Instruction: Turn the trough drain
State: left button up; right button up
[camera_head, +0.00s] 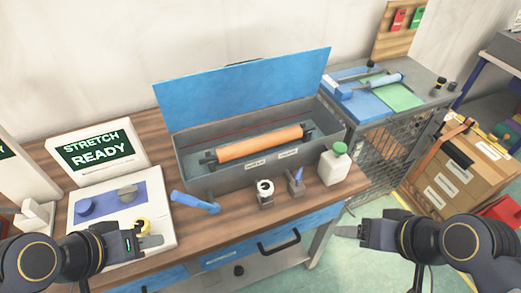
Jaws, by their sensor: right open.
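A grey trough (195,168) stands on the wooden bench with its blue lid (245,88) raised and an orange roller (262,144) inside. A blue lever handle (193,202) lies at the trough's front left. A smaller fitting with a blue handle (297,184) stands in front of the trough, to the right. I cannot tell for sure which of these is the drain. My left gripper (152,241) is over the bench's front left, below and left of the blue lever and apart from it; its finger opening is not clear. My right gripper (347,231) is open and empty, right of the drawer front.
A white-capped fitting (265,193) and a white bottle with green cap (334,163) stand before the trough. A white panel with knobs (120,215) and a "STRETCH READY" sign (97,148) are at left. A mesh-sided cabinet (385,150) and cardboard box (465,175) are at right.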

aim_at(298, 177)
jog(key=k+l+u, duration=0.2)
jog(key=u, duration=0.15)
jog(key=k+l+u, duration=0.2)
jog(key=u, duration=0.2)
jog(key=k+l+u, duration=0.15)
jog(key=u, duration=0.2)
jog(key=k+j, duration=0.05)
jog(key=k, duration=0.05)
